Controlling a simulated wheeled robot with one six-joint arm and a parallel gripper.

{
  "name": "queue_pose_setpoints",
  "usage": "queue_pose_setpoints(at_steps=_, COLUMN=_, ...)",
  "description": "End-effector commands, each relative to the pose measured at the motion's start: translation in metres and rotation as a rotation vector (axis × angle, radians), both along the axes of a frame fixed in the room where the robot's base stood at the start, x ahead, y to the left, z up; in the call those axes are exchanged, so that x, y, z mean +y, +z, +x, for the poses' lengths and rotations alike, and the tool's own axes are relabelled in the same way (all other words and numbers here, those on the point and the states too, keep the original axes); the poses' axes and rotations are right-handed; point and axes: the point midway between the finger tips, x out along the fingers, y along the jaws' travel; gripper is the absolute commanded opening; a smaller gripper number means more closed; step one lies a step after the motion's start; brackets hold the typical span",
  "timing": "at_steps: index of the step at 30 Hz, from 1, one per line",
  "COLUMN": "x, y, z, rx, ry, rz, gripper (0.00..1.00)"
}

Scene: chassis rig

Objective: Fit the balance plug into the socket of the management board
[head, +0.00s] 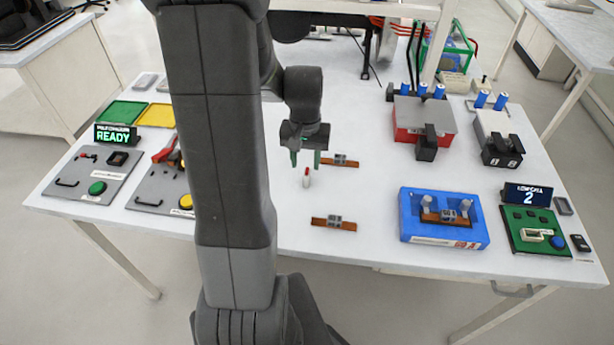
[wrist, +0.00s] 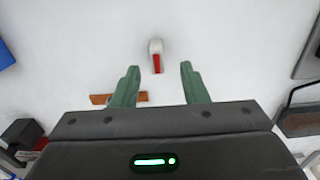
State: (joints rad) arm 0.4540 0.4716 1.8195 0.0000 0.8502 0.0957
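A small white piece with a red part, which looks like the balance plug (head: 307,179), lies loose on the white table. In the wrist view the plug (wrist: 156,56) is beyond and between the fingertips, touching neither. My gripper (head: 306,160) is open and empty above the table, just behind the plug in the head view; its green fingers (wrist: 158,80) are apart. A brown board with a grey block, apparently a management board (head: 447,216), sits in a blue holder (head: 420,232) between two grey posts. Its socket is too small to make out.
Two similar brown boards lie loose, one behind the plug (head: 340,161) and one in front (head: 333,223). A red box (head: 412,122) and a white box (head: 492,128) stand at the back right. A green panel (head: 524,240) is at right. My arm hides some table.

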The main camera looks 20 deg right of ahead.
Motion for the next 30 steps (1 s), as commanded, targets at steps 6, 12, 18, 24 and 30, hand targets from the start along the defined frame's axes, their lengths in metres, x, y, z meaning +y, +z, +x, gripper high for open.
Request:
queue_pose_setpoints(at_steps=6, x=-0.003, y=-0.026, z=-0.002, rx=0.005, ry=0.0, rz=0.003, gripper=0.4)
queue_pose_setpoints(at_steps=12, x=-0.004, y=-0.045, z=-0.001, rx=0.002, ry=0.0, rz=0.001, gripper=0.4)
queue_pose_setpoints(at_steps=18, x=-0.004, y=-0.049, z=-0.001, rx=0.0, ry=0.0, rz=0.0, gripper=0.4)
queue_pose_setpoints(at_steps=24, x=-0.004, y=-0.048, z=-0.001, rx=0.0, ry=0.0, rz=0.0, gripper=0.2)
queue_pose_setpoints(at_steps=30, x=-0.004, y=-0.048, z=-0.001, rx=0.0, ry=0.0, rz=0.0, gripper=0.0)
